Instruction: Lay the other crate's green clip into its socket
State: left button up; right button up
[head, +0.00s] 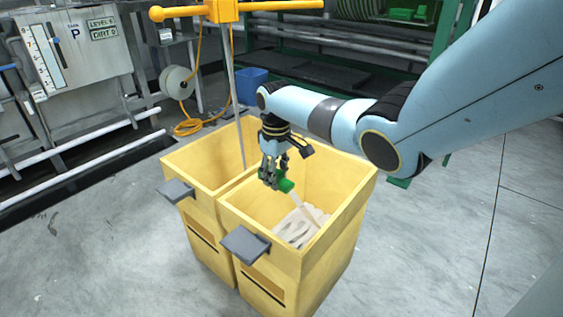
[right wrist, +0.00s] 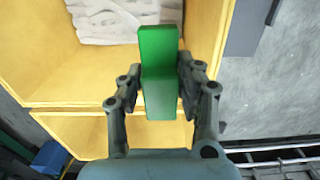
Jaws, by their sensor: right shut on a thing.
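My right gripper (head: 271,178) is shut on the green clip (head: 286,185) above the right yellow crate (head: 345,190), near the wall between the two crates. In the right wrist view the clip (right wrist: 158,75) stands between both fingers (right wrist: 160,90). A pale webbing strip (head: 303,203) runs from the clip down to folded webbing (head: 296,232) inside the crate. The webbing also shows in the right wrist view (right wrist: 120,18). Grey plates jut from the front of the right crate (head: 245,244) and the left crate (head: 176,190). I cannot tell which part is the socket. My left gripper is out of view.
The left yellow crate (head: 190,158) adjoins the right one; no webbing shows in it. A grey pole under an orange crossbar (head: 235,9) reaches down into it. The floor at right is clear.

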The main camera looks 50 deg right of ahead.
jog(key=shift+a+p, duration=0.85)
jog(key=shift+a, duration=1.8)
jog(key=b, duration=0.5)
send_over(245, 244)
notch_tip(245, 244, down, 6)
jog(key=shift+r, duration=0.1)
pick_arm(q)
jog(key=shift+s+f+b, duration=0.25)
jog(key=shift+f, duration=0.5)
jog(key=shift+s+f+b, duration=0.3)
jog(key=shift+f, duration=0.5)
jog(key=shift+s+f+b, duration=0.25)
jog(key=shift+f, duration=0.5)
pick_arm(e)
jog(key=shift+w+f, duration=0.1)
jog(key=shift+f, duration=1.8)
jog(key=o, duration=1.2)
jog(key=shift+o, duration=0.2)
